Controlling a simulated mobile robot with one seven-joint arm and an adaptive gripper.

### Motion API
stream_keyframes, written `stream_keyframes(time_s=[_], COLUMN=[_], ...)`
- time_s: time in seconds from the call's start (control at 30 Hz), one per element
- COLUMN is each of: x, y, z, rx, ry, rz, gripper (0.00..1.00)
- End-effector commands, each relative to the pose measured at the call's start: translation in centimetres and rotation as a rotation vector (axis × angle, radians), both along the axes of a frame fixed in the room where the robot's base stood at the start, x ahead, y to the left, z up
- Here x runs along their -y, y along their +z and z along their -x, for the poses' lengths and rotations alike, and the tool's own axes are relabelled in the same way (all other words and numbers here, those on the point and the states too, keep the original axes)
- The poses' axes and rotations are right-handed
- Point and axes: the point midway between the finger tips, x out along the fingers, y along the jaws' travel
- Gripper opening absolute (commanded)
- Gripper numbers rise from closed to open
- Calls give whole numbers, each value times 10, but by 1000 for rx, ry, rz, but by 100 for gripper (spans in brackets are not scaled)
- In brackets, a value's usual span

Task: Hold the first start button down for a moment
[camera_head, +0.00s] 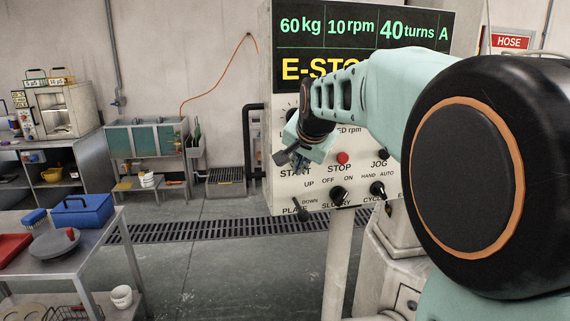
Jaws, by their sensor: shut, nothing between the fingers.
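The control panel (284,192) stands in the middle of the view, facing me. Its display (345,28) reads 60 kg, 10 rpm and 40 turns, with yellow letters beginning "E-STO" below, partly covered by my arm. The START label (295,173) is at the panel's left side. The start button itself is hidden behind my gripper. My gripper (284,158) is shut and empty, its tips just above the START label. I cannot tell whether the tips touch the panel. The red STOP button (343,158) shows to the right of the gripper.
A JOG button (383,153) and black switches, including the SLURRY switch (338,194), sit nearby on the panel. At left stands a metal table (98,240) with a blue box (83,211) on it. A drain grate (200,229) crosses the open floor.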

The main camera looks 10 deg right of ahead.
Motion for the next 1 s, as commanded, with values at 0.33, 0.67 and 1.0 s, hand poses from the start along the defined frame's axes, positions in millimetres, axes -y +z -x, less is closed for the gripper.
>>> stream_keyframes(time_s=[0.33, 0.67, 1.0], x=[0, -1, -1], y=[0, 1, 1], z=[-4, -9, -9], rx=[0, 1, 2], ry=[0, 0, 0], rz=[0, 0, 0], gripper=[0, 0, 0])
